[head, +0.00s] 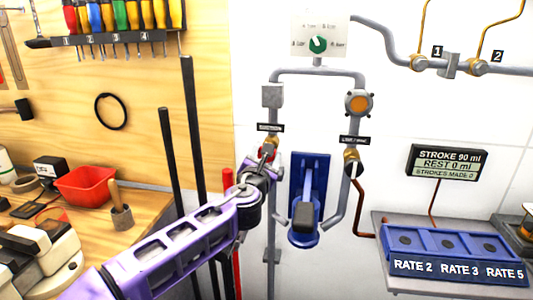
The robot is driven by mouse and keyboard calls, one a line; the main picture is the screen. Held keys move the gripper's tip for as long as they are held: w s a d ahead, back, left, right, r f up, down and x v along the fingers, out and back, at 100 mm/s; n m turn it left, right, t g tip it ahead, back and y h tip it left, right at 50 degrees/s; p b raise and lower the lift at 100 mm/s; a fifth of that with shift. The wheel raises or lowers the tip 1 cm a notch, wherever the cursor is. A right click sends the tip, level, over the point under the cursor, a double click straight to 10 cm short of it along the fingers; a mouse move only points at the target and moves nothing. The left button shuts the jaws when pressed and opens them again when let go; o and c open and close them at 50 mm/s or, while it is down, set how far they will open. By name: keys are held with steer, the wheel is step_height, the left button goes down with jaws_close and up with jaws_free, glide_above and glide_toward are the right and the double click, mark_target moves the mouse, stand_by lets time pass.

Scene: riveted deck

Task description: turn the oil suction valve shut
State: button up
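The handle's angle is mostly hidden. A second valve, brass with a dark handle (351,162), is on the right pipe under its own label (355,140).
A blue pedal-like unit (308,190) stands between the pipes. A green selector knob (318,44) is above. A blue rate panel (455,245) and a stroke display (447,162) are right. Two dark upright bars (191,130) stand left of my gripper, beside a wooden bench (130,225).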

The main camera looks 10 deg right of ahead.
steer(key=m, duration=0.5)
steer(key=shift+r+m, duration=0.1)
steer(key=shift+m, duration=0.2)
steer(key=m, duration=0.4)
steer(key=shift+m, duration=0.3)
steer(key=o, duration=1.4)
steer(key=shift+s, duration=0.1)
